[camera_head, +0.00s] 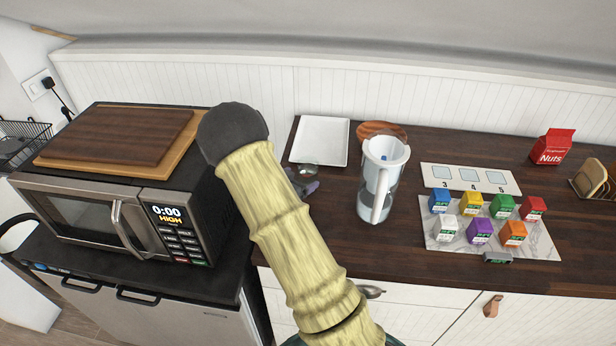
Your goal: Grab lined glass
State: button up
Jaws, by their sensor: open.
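A small clear glass (309,170) stands on the dark counter, just below the white square tray and left of the pitcher. Only its upper part shows, and I cannot make out lines on it. My gripper (303,186) shows only in part, as a small grey and purplish shape at the near side of the glass. The rest of it is hidden behind my arm. It is open. I cannot tell whether the fingers are around the glass, touch it or stand beside it.
A white tray (320,140) lies behind the glass. A pitcher (381,178) stands to its right, before a round wooden board (383,130). A microwave (95,215) with cutting boards (120,137) is at left. Several coloured boxes stand on a marble board (541,244) at right.

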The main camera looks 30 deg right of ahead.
jog(key=shift+w+d, duration=0.1)
jog(key=shift+p+x, duration=0.95)
jog(key=shift+x, duration=1.7)
jog(key=c, duration=1.3)
